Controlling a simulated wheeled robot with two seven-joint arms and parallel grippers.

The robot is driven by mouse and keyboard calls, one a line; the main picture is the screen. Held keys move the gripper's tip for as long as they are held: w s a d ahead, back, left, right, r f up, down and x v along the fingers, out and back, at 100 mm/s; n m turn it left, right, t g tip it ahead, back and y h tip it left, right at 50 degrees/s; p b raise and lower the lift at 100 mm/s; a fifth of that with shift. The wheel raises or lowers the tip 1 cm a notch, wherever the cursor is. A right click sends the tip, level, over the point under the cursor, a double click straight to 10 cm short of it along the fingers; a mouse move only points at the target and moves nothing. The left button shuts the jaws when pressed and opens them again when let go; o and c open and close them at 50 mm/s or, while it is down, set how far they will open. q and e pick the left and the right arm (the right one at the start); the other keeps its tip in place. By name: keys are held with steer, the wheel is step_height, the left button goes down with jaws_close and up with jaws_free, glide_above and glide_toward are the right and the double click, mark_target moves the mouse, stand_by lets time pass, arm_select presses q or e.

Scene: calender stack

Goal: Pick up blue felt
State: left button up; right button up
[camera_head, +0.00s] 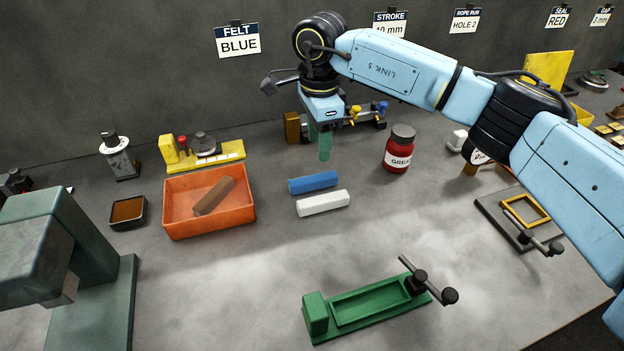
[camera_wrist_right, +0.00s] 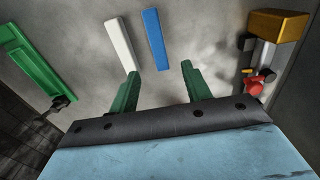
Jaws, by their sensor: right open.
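The blue felt (camera_head: 313,182) is a blue bar lying flat on the grey table, just behind a similar white bar (camera_head: 323,203). In the right wrist view the blue bar (camera_wrist_right: 155,38) lies beyond my fingertips, with the white bar (camera_wrist_right: 120,44) to its left. My right gripper (camera_head: 324,156) has green fingers pointing down, behind and above the blue bar. My left gripper does not show.
An orange tray (camera_head: 208,203) with a brown bar (camera_head: 214,195) stands to the left. A red grease jar (camera_head: 399,148) stands to the right. A green fixture (camera_head: 370,305) is in front. A fixture with yellow and blue knobs (camera_head: 368,113) is behind. Table around the bars is clear.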

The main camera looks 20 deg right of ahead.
mark_target(316, 177)
step_height(316, 177, down, 3)
steer(key=shift+r, duration=0.1)
steer(key=shift+f, duration=0.7)
steer(key=f, duration=0.3)
steer(key=shift+s+a+f+b, duration=0.15)
steer(key=shift+a+f+b, duration=0.05)
steer(key=shift+f+b, duration=0.2)
steer(key=shift+f, duration=0.35)
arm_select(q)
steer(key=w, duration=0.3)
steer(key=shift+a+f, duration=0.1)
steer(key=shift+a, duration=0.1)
arm_select(e)
jaws_close()
